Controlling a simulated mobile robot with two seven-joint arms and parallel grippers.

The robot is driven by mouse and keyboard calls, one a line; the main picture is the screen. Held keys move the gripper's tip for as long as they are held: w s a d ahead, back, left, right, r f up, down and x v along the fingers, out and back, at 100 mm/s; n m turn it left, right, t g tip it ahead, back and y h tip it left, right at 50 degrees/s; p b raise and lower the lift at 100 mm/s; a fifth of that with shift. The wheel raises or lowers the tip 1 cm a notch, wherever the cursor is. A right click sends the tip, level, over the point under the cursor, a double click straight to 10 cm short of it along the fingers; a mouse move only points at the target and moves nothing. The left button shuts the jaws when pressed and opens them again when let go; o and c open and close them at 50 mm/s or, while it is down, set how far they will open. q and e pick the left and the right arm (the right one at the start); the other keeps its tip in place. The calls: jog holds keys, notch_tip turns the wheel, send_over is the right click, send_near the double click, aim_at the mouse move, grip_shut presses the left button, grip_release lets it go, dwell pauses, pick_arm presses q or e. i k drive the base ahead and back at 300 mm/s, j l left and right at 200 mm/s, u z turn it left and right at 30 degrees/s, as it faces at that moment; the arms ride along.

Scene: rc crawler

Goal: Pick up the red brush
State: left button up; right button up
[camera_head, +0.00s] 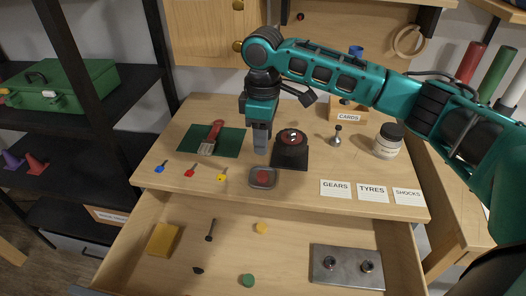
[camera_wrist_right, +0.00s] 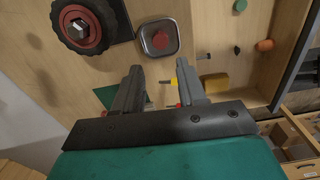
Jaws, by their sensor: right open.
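The red brush (camera_head: 215,131) lies on a dark green mat (camera_head: 232,142) at the left of the worktop, its bristles toward the front. My right gripper (camera_head: 261,150) points down over the worktop to the right of the mat, apart from the brush. It is open and empty; its two spread fingers (camera_wrist_right: 158,75) show in the right wrist view. A corner of the green mat (camera_wrist_right: 106,96) shows there beside a finger, but I cannot make out the brush. My left gripper is not in view.
A black wheel (camera_head: 291,138) on a dark stand is just right of my gripper. A small metal tray (camera_head: 253,184) with a red piece and several coloured keys (camera_head: 191,170) lie in front. A white jar (camera_head: 387,145) stands right. The open drawer (camera_head: 290,230) holds small parts.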

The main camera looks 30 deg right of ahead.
aim_at(206, 148)
jog(key=k+j, duration=0.65)
jog(key=k, duration=0.25)
